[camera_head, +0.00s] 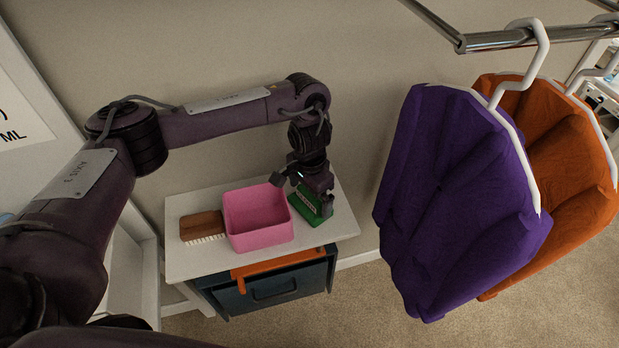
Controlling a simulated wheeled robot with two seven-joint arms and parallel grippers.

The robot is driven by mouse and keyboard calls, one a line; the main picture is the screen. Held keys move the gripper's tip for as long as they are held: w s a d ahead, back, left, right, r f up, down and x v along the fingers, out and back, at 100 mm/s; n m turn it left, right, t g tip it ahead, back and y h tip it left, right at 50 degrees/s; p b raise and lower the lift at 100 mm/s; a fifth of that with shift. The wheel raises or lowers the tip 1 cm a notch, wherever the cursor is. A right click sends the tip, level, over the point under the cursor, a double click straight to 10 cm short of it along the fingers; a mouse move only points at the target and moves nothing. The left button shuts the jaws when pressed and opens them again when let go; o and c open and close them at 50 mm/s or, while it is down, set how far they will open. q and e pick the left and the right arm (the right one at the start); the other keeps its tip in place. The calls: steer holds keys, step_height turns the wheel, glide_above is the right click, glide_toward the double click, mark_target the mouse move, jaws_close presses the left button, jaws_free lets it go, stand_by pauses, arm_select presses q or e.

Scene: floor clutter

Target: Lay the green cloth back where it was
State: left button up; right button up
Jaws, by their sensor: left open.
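The green cloth (308,210) lies on the right part of a small white table (345,222), just right of a pink box (258,232). My left gripper (310,197) is open and points down right at the green cloth, covering part of it. I cannot tell whether its fingers touch the cloth. My right gripper is out of view.
A brown brush (202,227) with pale bristles lies left of the pink box. Under the tabletop is a dark blue drawer unit (275,291) with an orange piece (280,262) across its top. Purple (455,200) and orange (560,170) garments hang from a rail at right.

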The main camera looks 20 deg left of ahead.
mark_target(309, 195)
arm_select(q)
step_height(309, 195, up, 11)
steer(key=p, duration=0.1)
steer(key=shift+r, duration=0.2)
